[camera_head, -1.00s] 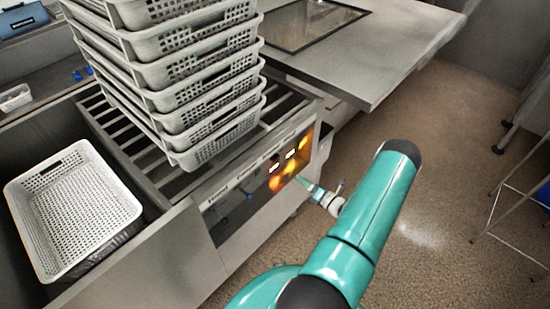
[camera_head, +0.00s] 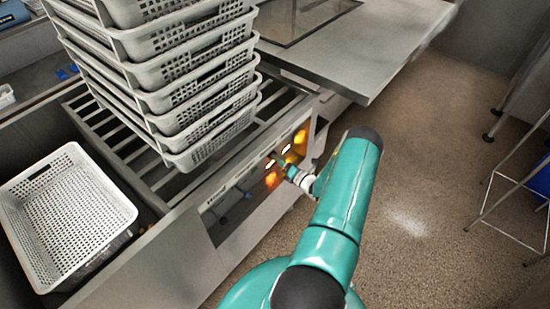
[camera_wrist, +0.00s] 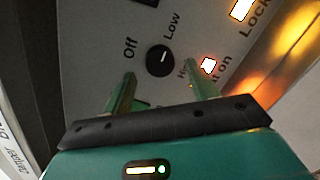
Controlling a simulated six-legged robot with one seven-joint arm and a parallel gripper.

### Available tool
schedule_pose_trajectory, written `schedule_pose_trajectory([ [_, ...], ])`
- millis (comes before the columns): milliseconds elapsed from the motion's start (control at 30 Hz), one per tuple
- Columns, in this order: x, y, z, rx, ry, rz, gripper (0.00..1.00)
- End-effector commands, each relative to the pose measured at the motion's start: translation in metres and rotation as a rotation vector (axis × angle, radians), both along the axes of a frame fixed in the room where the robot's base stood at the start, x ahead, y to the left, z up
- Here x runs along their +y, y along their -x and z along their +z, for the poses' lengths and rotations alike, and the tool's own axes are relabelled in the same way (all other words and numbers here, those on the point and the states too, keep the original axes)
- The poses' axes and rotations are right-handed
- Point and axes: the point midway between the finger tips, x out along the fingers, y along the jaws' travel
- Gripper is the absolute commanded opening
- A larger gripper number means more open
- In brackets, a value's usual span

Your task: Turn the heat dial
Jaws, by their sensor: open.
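The heat dial (camera_wrist: 160,59) is a round black knob with a white pointer mark on a grey panel in the wrist view. The words "Off" and "Low" stand around it, and another label is partly covered by a finger. My gripper (camera_wrist: 160,85) is open, with its two green fingers below the dial in the picture, one to each side. The fingers are empty, and I cannot tell whether they touch the panel. In the head view my gripper (camera_head: 272,160) is at the front control panel (camera_head: 240,200), and the dial itself cannot be made out there.
A lit indicator (camera_wrist: 208,65) glows right of the dial. A stack of white perforated baskets (camera_head: 190,90) stands on the slatted rack above the panel. A single basket (camera_head: 65,215) sits at left. A grey table (camera_head: 350,45) is behind. Open floor lies at right.

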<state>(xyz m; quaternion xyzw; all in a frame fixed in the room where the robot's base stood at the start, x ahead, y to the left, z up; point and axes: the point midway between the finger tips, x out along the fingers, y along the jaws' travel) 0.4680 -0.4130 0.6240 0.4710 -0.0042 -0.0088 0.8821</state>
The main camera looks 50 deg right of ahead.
Motion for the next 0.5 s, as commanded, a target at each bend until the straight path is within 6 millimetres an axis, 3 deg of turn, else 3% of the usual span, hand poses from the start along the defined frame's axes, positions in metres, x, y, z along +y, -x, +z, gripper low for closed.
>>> schedule_pose_trajectory([
  [200,0.000,-0.027,0.000,0.000,0.001,0.001,0.59],
  [500,-0.001,-0.031,0.000,0.000,0.000,0.000,0.59],
])
